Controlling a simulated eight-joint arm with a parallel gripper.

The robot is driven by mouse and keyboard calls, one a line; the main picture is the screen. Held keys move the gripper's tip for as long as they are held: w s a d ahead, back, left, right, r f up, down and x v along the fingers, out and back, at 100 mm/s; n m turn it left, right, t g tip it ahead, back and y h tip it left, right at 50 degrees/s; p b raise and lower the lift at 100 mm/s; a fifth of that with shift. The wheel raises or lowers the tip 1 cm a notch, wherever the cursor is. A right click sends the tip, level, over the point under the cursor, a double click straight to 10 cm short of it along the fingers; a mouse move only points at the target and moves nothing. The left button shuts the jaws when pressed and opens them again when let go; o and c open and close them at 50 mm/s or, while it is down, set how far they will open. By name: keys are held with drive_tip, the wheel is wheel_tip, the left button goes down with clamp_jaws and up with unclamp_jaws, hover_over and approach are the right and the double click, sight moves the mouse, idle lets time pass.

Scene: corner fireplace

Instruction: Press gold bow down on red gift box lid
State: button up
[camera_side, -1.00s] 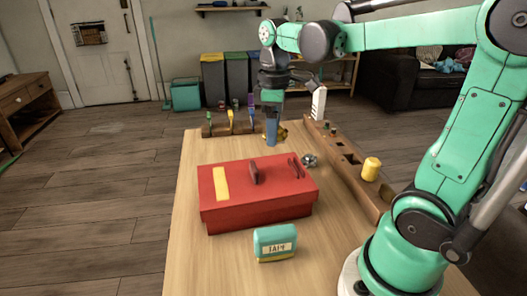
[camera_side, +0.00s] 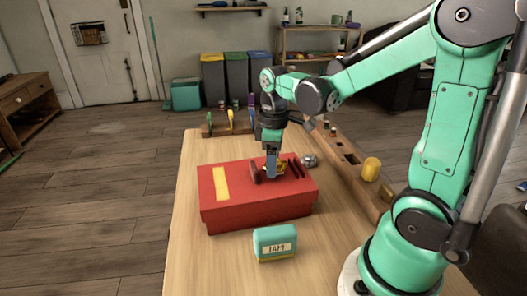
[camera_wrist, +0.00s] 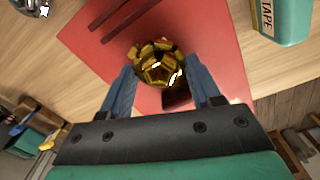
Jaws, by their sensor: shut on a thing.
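The red gift box (camera_side: 240,209) stands on the wooden table, with a yellow strip and dark red raised pieces on its lid (camera_side: 203,186). My gripper (camera_side: 272,174) is over the right half of the lid, its blue fingers pointing down. In the wrist view, the shiny gold bow (camera_wrist: 158,66) sits between the fingertips, and my gripper is shut on it. The red lid (camera_wrist: 100,45) lies beneath the bow. In the side view, the bow (camera_side: 281,170) is partly hidden by the fingers, at about lid level. I cannot tell whether it touches the lid.
A teal tape dispenser (camera_side: 274,244) stands in front of the box. A silver bow-like object (camera_side: 310,160) is just behind its right end. The table's left front is clear.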

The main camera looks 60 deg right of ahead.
drive_tip(key=shift+f, duration=0.45)
idle(0.7)
drive_tip(key=o, duration=1)
drive_tip(key=shift+r, duration=0.1)
wheel_tip(320, 180, up, 5)
drive_tip(key=shift+a+r, duration=0.15)
drive_tip(key=shift+r, duration=0.05)
drive_tip(key=a+m+t, duration=0.1)
drive_tip(key=a+t, duration=0.1)
drive_tip(key=a+m+t, duration=0.2)
drive_tip(key=a, duration=0.1)
drive_tip(key=s+a+m+t, duration=0.1)
drive_tip(key=a+t, duration=0.1)
drive_tip(key=a, duration=0.1)
drive_tip(key=shift+s+r+m, duration=0.1)
drive_tip(key=shift+m, duration=0.2)
drive_tip(key=shift+a+m+t, duration=0.3)
drive_tip(key=shift+a+t, duration=0.1)
drive_tip(key=shift+t, duration=0.1)
